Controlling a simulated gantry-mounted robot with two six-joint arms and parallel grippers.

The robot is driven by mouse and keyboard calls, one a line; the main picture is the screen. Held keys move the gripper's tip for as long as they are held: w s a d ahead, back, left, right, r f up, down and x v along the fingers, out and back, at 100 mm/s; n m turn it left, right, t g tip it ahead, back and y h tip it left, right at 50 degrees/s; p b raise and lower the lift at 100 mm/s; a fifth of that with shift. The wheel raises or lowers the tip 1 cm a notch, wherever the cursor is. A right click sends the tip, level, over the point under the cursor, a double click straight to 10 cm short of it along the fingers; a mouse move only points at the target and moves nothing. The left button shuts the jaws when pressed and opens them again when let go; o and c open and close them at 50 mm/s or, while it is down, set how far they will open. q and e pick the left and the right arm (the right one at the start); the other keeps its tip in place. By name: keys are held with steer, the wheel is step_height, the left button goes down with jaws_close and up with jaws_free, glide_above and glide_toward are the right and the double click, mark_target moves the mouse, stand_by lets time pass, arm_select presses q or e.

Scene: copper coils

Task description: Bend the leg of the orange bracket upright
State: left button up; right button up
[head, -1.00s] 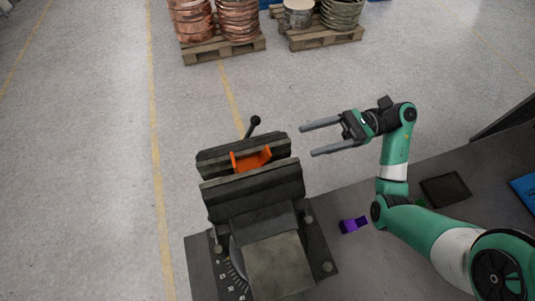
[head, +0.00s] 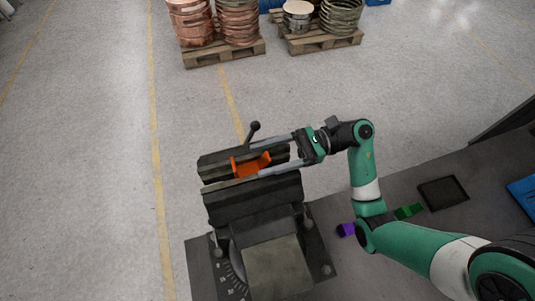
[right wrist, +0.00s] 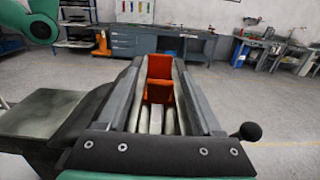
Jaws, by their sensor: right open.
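The orange bracket (head: 250,166) sits between the jaws of the dark vise (head: 252,190). One leg stands up at its left end in the head view, and its right end also rises. In the right wrist view the bracket (right wrist: 159,68) shows straight ahead, with an upright far leg. My right gripper (head: 262,158) is open and reaches in from the right at the vise top. Its two fingers lie along the two sides of the bracket's right end, which is between them. Whether they touch it I cannot tell. My left gripper is out of view.
A vise handle with a round knob (head: 254,126) stands behind the vise. A purple piece (head: 346,229), a green piece (head: 408,211) and a dark tray (head: 443,192) lie on the bench at right. Pallets with copper coils (head: 238,22) stand on the floor beyond.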

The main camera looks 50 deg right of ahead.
jaws_close()
